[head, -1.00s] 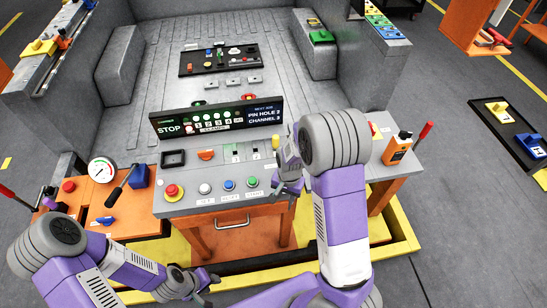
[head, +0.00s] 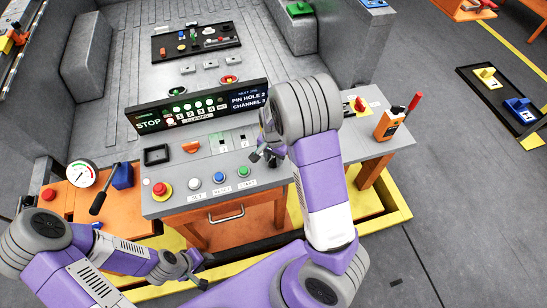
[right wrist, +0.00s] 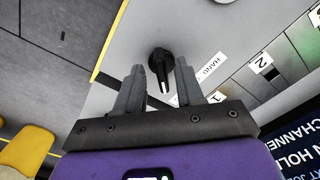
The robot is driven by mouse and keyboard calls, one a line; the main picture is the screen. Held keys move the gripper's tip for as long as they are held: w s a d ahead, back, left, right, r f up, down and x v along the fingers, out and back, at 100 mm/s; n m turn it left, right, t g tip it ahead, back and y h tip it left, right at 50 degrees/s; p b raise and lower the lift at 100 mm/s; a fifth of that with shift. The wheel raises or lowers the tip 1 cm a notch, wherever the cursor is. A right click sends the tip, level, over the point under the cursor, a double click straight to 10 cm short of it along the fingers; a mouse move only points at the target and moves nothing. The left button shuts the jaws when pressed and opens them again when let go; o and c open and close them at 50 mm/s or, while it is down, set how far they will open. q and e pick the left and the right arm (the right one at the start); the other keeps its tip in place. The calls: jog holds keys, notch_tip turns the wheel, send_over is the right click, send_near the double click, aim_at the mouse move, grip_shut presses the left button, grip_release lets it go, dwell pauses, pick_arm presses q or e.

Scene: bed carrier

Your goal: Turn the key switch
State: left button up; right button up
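In the head view my right gripper (head: 263,153) is over the right part of the grey console (head: 180,206), and the knob cannot be made out there. My left gripper (head: 186,268) is low in front of the console, away from it; its finger opening is unclear.
Close by are a green button (head: 243,171), a blue button (head: 219,178) and a red emergency button (head: 162,187). A black display (head: 200,107) rises behind. A red-and-yellow switch (head: 357,104) and orange handheld device (head: 391,122) are on the right.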

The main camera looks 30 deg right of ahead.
jog(key=shift+w, duration=0.1)
grip_shut()
jog(key=shift+n, duration=0.5)
jog(key=n, duration=0.3)
jog(key=shift+n, duration=0.4)
jog(key=n, duration=0.4)
jog(key=shift+n, duration=0.3)
jog(key=n, duration=0.8)
jog(key=shift+n, duration=0.5)
